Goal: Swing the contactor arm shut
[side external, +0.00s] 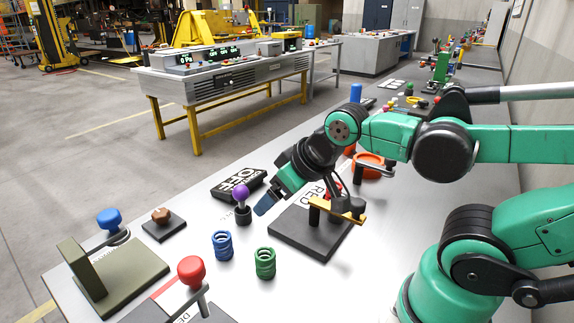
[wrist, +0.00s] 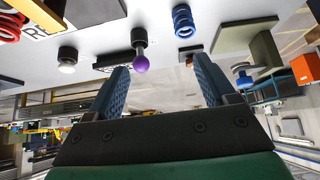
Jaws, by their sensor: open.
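My gripper (side external: 265,203) hangs above the table, its blue fingers angled down. In the wrist view the fingers (wrist: 160,78) stand apart with nothing gripped between them. A purple ball knob (side external: 241,191) on a dark post is just left of my gripper; in the wrist view the knob (wrist: 141,65) shows beyond and between the fingertips, apart from them. I cannot tell which piece is the contactor arm. An olive fixture (side external: 137,267) with an upright plate has a blue-knobbed lever (side external: 109,218) beside it. A red-knobbed lever (side external: 191,270) stands at the front, its base cut off.
A dark base (side external: 310,236) with a yellow bar (side external: 338,210) sits below my arm. A blue coil (side external: 222,244) and a green coil (side external: 265,263) stand in front. A black OFF plate (side external: 237,183) and a brown knob on a plate (side external: 162,216) lie near the far edge.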

